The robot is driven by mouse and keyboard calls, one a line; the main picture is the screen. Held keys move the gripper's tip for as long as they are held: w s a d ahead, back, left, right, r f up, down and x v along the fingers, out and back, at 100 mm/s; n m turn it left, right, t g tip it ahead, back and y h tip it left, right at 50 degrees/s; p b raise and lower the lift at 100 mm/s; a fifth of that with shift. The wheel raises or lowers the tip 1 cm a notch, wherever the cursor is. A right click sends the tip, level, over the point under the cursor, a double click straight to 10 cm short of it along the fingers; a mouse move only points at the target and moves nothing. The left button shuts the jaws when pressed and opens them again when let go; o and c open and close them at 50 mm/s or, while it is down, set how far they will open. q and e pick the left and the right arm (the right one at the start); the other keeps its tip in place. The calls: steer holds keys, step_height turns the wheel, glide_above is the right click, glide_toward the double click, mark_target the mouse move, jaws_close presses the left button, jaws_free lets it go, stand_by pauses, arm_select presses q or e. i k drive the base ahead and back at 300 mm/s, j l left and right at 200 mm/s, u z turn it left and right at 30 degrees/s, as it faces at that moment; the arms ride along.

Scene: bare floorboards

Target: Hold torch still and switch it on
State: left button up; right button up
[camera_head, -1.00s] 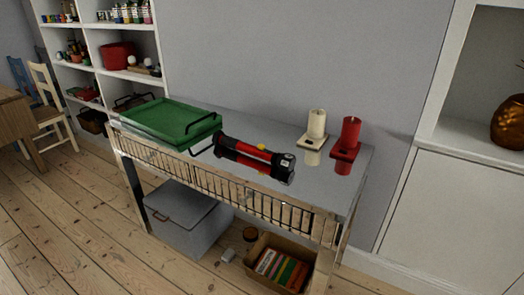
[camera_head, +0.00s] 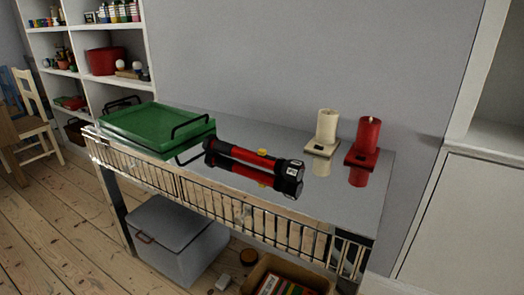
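The torch (camera_head: 252,160) lies on its side on the glossy grey table (camera_head: 330,201). It is red and black, with a yellow part on its upper side that looks like its switch (camera_head: 262,152). Its wide black head (camera_head: 290,172) points to the right. The tabletop mirrors it just below. I see no light coming from it. Neither of my grippers shows in the head view, and nothing touches the torch from above.
A green tray (camera_head: 150,124) with black handles stands left of the torch. A cream candle (camera_head: 326,126) and a red candle (camera_head: 368,134) stand on holders behind it, to the right. A wire railing (camera_head: 240,211) runs along the front edge. A lidded box (camera_head: 178,237) stands underneath.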

mark_target(261, 152)
steer(key=i+j+z, duration=0.35)
steer(key=j, duration=0.25)
steer(key=i+j+z, duration=0.3)
steer(key=j, duration=0.45)
steer(key=i, duration=0.1)
